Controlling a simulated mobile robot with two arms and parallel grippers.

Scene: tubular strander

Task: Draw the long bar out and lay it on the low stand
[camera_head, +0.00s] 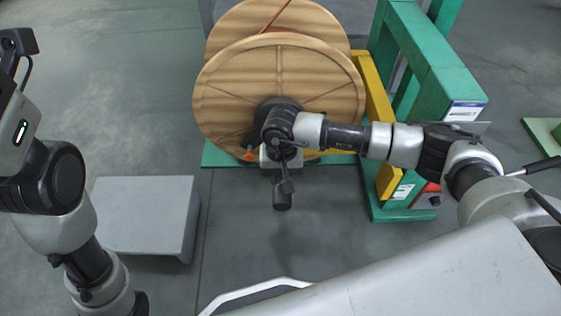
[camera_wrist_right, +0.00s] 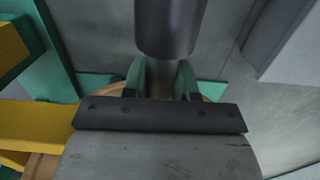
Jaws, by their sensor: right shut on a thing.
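The long bar shows as a dark, thick cylindrical end (camera_head: 283,197) sticking out toward me in front of the wooden reel. Its dark end also fills the top of the right wrist view (camera_wrist_right: 170,28). My right gripper (camera_head: 285,180) is shut on the bar just behind this thick end; its two fingers (camera_wrist_right: 161,80) stand either side of it. The rest of the bar is hidden by my arm and gripper. The low stand (camera_head: 150,215) is a grey, flat-topped block on the floor at the left, with a bare top. My left arm is at the left edge; its gripper is out of view.
The wooden reel (camera_head: 325,85) stands upright behind my right gripper, in a green frame (camera_head: 425,65) with a yellow beam (camera_head: 374,95). A red box (camera_head: 427,198) is at the frame's foot. The floor between stand and frame is clear.

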